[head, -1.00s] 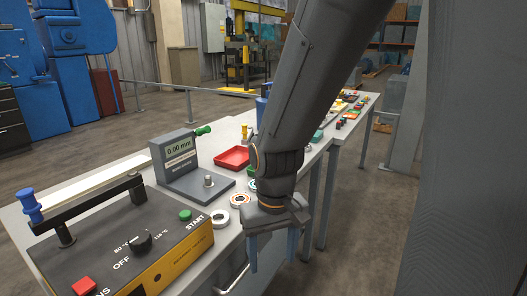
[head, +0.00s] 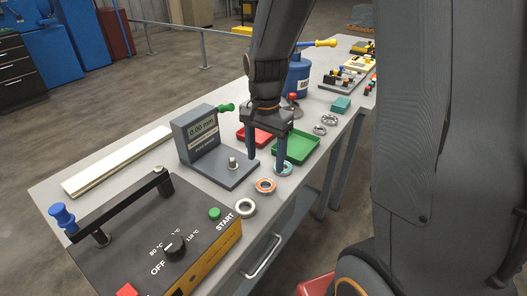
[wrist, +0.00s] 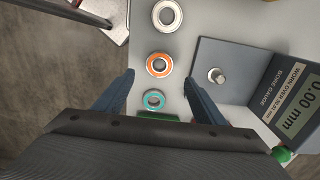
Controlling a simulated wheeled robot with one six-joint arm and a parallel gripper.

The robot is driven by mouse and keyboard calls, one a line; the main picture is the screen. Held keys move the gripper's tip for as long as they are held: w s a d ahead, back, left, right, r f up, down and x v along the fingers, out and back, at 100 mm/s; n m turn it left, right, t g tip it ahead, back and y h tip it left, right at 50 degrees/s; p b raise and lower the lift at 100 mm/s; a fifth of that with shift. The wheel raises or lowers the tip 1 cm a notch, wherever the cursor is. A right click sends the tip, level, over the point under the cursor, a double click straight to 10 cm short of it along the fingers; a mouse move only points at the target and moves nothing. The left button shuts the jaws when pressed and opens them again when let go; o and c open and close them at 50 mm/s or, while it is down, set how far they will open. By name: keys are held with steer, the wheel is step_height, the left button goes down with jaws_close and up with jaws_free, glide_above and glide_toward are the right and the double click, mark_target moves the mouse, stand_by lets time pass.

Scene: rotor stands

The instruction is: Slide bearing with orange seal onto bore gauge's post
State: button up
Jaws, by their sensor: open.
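The bearing with the orange seal (head: 265,181) lies flat on the bench in front of the bore gauge (head: 197,150); it also shows in the wrist view (wrist: 149,65). The gauge's short upright post (head: 233,164) stands bare on its grey base plate and also shows in the wrist view (wrist: 216,76). My gripper (head: 268,178) is open and empty, pointing down by the bearings. In the wrist view its fingertips (wrist: 159,77) frame the space between the orange-seal bearing and a teal-seal bearing (wrist: 146,100). Their exact height above the bench is unclear.
A plain bearing (head: 239,208) lies nearer the heater box (head: 195,245). Red (head: 247,138) and green (head: 311,150) trays, a blue canister (head: 298,80) and more bearings (head: 320,130) stand farther along. The bench edge runs close beside the bearings.

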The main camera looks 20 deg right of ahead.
mark_target(266, 180)
step_height(266, 180, down, 9)
steer(key=b, duration=0.5)
steer(key=shift+d, duration=0.1)
steer(key=shift+c, duration=0.4)
steer(key=c, duration=0.8)
steer(key=shift+c, duration=0.2)
